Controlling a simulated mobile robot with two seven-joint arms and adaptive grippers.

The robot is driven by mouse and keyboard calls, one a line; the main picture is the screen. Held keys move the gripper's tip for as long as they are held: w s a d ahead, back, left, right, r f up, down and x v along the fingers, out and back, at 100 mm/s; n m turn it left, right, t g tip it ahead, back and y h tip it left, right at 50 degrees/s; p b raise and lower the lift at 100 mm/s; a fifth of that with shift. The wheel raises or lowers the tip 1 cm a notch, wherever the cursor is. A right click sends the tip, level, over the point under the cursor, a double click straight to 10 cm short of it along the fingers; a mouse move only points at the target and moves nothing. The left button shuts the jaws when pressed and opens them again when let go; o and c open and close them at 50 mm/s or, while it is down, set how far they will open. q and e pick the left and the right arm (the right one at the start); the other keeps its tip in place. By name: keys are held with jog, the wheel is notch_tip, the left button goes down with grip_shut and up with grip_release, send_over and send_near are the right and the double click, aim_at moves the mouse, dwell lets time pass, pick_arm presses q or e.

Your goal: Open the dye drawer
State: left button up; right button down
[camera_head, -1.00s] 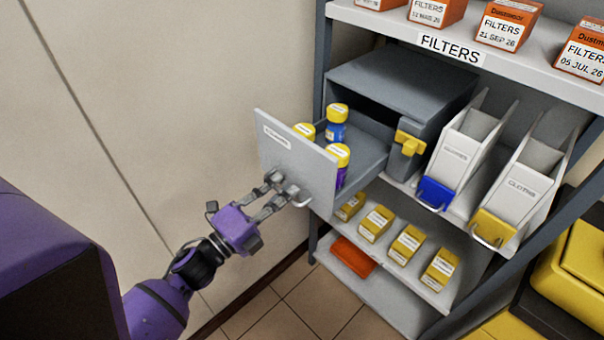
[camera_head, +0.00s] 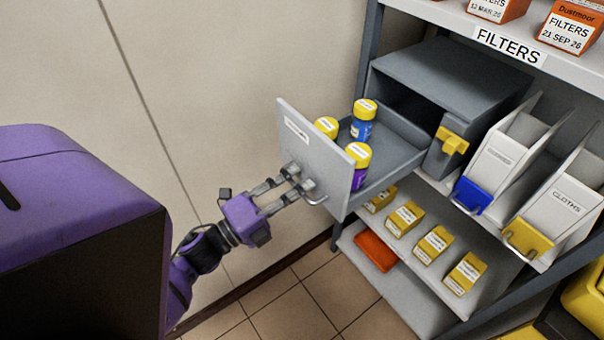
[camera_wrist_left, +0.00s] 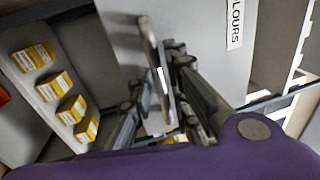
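The dye drawer is a grey drawer whose front panel (camera_head: 312,150) stands pulled out from its grey cabinet (camera_head: 440,85). Three yellow-capped bottles stand in it, one of them blue (camera_head: 361,128). Its metal handle (camera_head: 317,198) is low on the front and also shows in the left wrist view (camera_wrist_left: 157,65), where the label ends in "LOURS". My left gripper (camera_head: 299,178) is at the handle with its fingers apart. In the wrist view the handle bar appears between the fingers; contact is unclear. My right gripper is not in view.
A yellow catch (camera_head: 452,141) is on the cabinet beside the opening. White bins with blue (camera_head: 472,195) and yellow (camera_head: 528,238) fronts stand to the right. Yellow boxes (camera_head: 433,245) and an orange item (camera_head: 375,251) are below. The wall is close behind the drawer; floor in front is clear.

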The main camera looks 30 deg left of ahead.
pick_arm(q)
jog(key=shift+s, duration=0.1)
jog(key=v, duration=1.2)
dwell(0.4)
